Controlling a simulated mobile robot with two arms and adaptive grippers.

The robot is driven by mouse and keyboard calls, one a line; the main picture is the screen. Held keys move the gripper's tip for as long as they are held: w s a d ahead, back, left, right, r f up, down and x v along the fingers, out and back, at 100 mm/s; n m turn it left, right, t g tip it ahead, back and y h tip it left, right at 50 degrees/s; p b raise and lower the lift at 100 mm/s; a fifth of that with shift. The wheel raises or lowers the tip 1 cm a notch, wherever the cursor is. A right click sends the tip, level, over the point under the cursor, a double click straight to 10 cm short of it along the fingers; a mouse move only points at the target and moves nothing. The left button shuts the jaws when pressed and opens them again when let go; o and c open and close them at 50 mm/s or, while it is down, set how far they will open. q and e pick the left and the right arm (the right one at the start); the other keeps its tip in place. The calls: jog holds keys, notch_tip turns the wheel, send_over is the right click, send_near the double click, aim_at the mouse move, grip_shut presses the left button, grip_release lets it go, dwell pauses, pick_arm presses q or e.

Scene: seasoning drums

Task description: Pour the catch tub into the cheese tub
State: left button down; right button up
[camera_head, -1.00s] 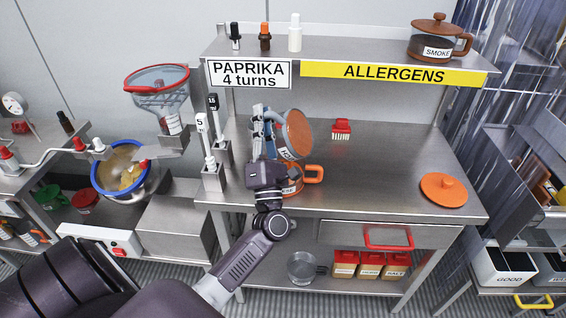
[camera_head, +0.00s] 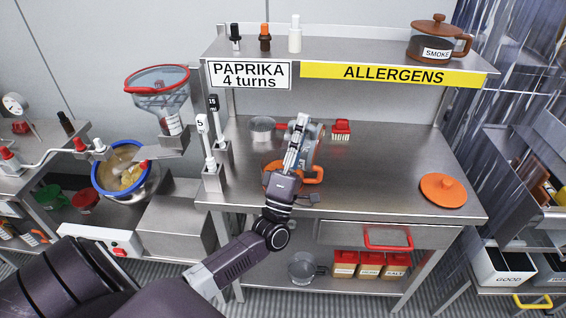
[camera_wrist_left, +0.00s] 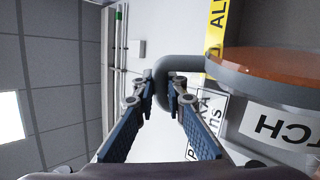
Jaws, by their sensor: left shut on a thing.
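The catch tub, labelled "…TCH", is grey with orange-brown contents in the left wrist view (camera_wrist_left: 262,98). My left gripper (camera_wrist_left: 168,92) is shut on its grey looped handle. No falling contents can be made out. My right gripper is not in view.
A metal pan (camera_head: 262,130) and a red-topped container (camera_head: 341,130) stand behind on the worktop (camera_head: 385,165). An orange lid (camera_head: 443,189) lies at right. Two labelled levers (camera_head: 208,145) stand left. The upper shelf (camera_head: 350,45) overhangs the back.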

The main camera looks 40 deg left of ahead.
pick_arm(q)
jog(key=w+d+f+m+g+h+p, duration=0.1)
jog(key=w+d+m+g+h+p, duration=0.15)
jog(key=d+m+h, duration=0.55)
jog(key=w+d+f+m+g+h+p, duration=0.1)
jog(key=d+f+m+g+h+p, duration=0.15)
jog(key=m+h, duration=0.5)
jog(key=w+d+f+m+g+y+p, duration=0.1)
jog(key=d+f+m+g+p, duration=0.3)
jog(key=d+f+m, duration=0.4)
jog(key=shift+w+d+f+m+g+y, duration=0.3)
jog(key=shift+w+f+m+g, duration=0.25)
jog(key=shift+f+m, duration=0.3)
jog(key=shift+f, duration=0.1)
